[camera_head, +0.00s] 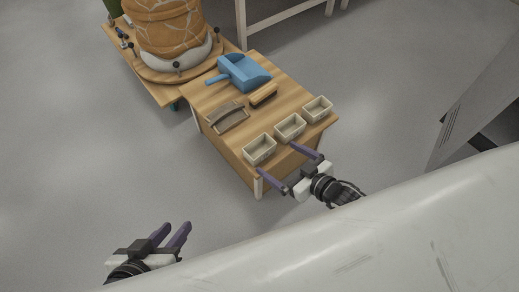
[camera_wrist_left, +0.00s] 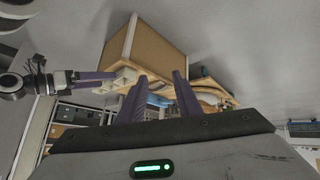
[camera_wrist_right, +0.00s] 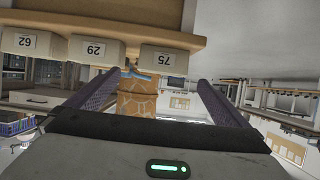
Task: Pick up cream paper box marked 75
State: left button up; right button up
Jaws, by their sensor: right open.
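Three cream paper boxes stand in a row along the near edge of the wooden table. The box marked 75 (camera_wrist_right: 163,58) is the rightmost in the upside-down right wrist view, and it is the leftmost box in the head view (camera_head: 260,149). Its top is open and its label faces my right gripper. My right gripper (camera_head: 277,158) is open and empty just in front of the row. In the right wrist view its fingers (camera_wrist_right: 157,82) lie on either side of box 75, not touching it as far as I can see. My left gripper (camera_head: 173,228) is open and empty, low and left, away from the table.
The boxes marked 29 (camera_wrist_right: 95,50) and 62 (camera_wrist_right: 32,42) stand beside box 75. On the table (camera_head: 215,92) also lie a blue dustpan (camera_head: 245,75), a brush (camera_head: 263,94) and a tray (camera_head: 228,118). A large reassembled pot (camera_head: 170,28) stands behind. Floor to the left is clear.

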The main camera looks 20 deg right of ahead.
aim_at(254, 144)
jog(key=b+x, duration=0.2)
jog(key=x, duration=0.2)
jog(key=shift+w+f, duration=0.15)
jog(key=shift+w, duration=0.1)
jog(key=shift+w+a+f+b, duration=0.25)
jog(key=shift+w+b, duration=0.1)
jog(key=shift+w, duration=0.15)
jog(key=b+x, duration=0.2)
jog(key=x, duration=0.1)
jog(key=shift+w+a+f, duration=0.1)
jog(key=shift+w+a, duration=0.05)
jog(key=shift+a, duration=0.25)
jog(key=shift+w+a+f, duration=0.1)
jog(key=shift+w, duration=0.2)
jog(key=shift+w+a, duration=0.1)
jog(key=shift+w, duration=0.05)
pick_arm(q)
jog(key=d, duration=0.1)
jog(key=d+h, duration=0.1)
jog(key=w+d+r, duration=0.1)
jog(key=shift+h, duration=0.3)
pick_arm(e)
jog(key=c, duration=1.1)
